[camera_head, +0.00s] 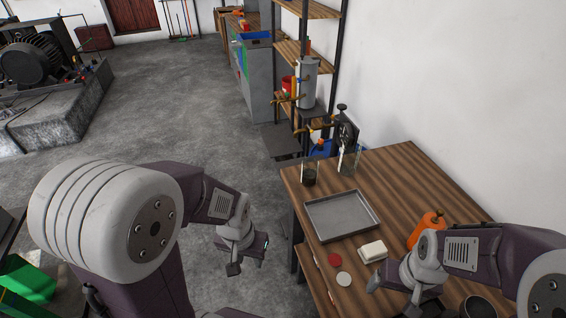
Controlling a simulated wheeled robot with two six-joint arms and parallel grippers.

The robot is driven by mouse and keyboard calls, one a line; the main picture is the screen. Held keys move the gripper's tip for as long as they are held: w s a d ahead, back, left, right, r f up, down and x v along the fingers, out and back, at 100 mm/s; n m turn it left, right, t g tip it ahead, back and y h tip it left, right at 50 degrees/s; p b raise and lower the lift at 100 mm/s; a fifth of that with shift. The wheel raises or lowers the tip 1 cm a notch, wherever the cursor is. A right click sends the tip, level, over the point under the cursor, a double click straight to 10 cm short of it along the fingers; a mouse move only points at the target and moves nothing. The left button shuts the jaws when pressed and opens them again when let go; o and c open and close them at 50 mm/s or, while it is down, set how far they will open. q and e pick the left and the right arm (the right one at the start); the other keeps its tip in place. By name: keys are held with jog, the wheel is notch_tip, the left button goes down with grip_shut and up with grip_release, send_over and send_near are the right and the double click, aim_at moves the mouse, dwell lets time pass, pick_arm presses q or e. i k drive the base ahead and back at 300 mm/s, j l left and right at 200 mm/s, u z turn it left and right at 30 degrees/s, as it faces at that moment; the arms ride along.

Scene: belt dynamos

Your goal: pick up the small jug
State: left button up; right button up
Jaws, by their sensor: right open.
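No object is clearly recognisable as the small jug. An orange rounded vessel (427,227) stands at the right of the wooden table (405,175), partly hidden by my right arm. A dark round container (478,307) is cut off by the bottom edge. I cannot tell whether either is the jug. My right gripper (392,296) is open over the table's near part, in front of the orange vessel and left of the dark container. My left gripper (250,262) has its fingers apart and empty, over the floor left of the table.
A grey metal tray (342,216) lies mid-table, with two glass jars (309,175) (348,160) behind it. A whitish block (373,251), a red disc (334,259) and a pale disc (343,278) lie in front. Shelving (305,50) stands behind; a white wall bounds the right.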

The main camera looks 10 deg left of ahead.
aim_at(310, 169)
jog(key=i+u, duration=0.25)
jog(key=i+j, duration=0.1)
jog(key=j, duration=0.3)
jog(key=i+j, duration=0.1)
jog(key=j, duration=0.3)
jog(key=i+j, duration=0.1)
jog(key=j, duration=0.25)
jog(key=i+j, duration=0.1)
jog(key=j, duration=0.3)
